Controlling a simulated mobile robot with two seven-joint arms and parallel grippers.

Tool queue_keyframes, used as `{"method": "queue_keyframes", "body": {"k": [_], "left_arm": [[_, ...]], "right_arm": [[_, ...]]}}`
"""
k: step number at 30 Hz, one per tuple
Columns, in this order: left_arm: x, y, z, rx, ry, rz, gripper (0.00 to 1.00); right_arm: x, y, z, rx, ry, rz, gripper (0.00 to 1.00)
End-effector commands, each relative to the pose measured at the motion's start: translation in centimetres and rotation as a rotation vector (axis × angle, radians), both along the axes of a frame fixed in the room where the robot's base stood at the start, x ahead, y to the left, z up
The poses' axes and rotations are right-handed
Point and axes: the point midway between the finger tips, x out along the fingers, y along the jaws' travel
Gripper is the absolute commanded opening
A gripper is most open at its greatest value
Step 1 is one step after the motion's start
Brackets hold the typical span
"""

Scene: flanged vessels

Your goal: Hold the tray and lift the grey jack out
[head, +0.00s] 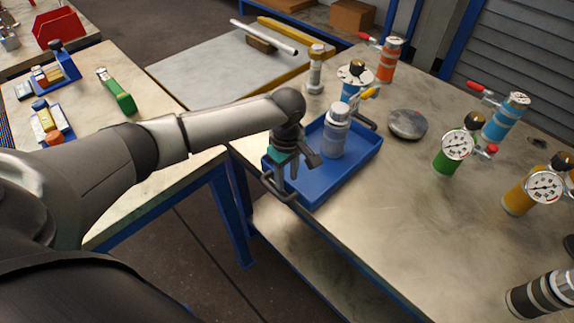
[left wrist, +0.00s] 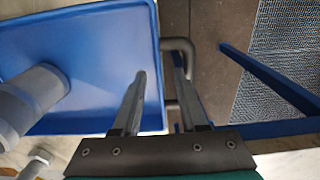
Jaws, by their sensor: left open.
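The blue tray (head: 355,165) lies on the right-hand workbench near its edge, with a dark bar handle (head: 280,190) at its near end. The grey jack (head: 335,135), a pale grey upright cylinder with a narrower top, stands inside the tray. My left gripper (head: 291,166) is open at the tray's near end, fingers pointing down. In the left wrist view its fingers (left wrist: 159,68) lie on either side of the tray's rim (left wrist: 155,30), beside the handle (left wrist: 178,43). I cannot tell whether they touch it. The jack also shows there (left wrist: 30,98). My right gripper is not in view.
Behind the tray stand a blue valve vessel (head: 352,80) and a red-banded vessel (head: 388,60). A grey disc (head: 408,124) lies right of the tray. Gauged green (head: 448,160) and yellow (head: 520,198) vessels stand further right.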

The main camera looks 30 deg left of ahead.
Motion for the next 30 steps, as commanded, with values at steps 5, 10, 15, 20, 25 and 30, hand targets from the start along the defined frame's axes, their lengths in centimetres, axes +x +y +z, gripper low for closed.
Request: {"method": "queue_keyframes", "body": {"k": [5, 10, 15, 20, 25, 30], "left_arm": [[0.0, 0.0, -2.1, 0.0, 0.0, -0.001, 0.42], [0.0, 0.0, -2.7, 0.0, 0.0, -0.002, 0.42], [0.0, 0.0, -2.7, 0.0, -0.001, -0.002, 0.42], [0.0, 0.0, -2.6, 0.0, -0.001, -0.002, 0.31], [0.0, 0.0, -2.6, 0.0, 0.0, -0.001, 0.12], [0.0, 0.0, -2.6, 0.0, 0.0, -0.001, 0.0]], "right_arm": [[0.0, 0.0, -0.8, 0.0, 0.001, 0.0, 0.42], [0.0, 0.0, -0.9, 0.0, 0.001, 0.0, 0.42], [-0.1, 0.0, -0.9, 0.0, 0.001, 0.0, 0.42], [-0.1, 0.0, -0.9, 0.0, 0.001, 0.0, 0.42], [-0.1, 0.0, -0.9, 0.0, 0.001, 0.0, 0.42], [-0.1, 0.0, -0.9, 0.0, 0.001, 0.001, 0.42]]}}
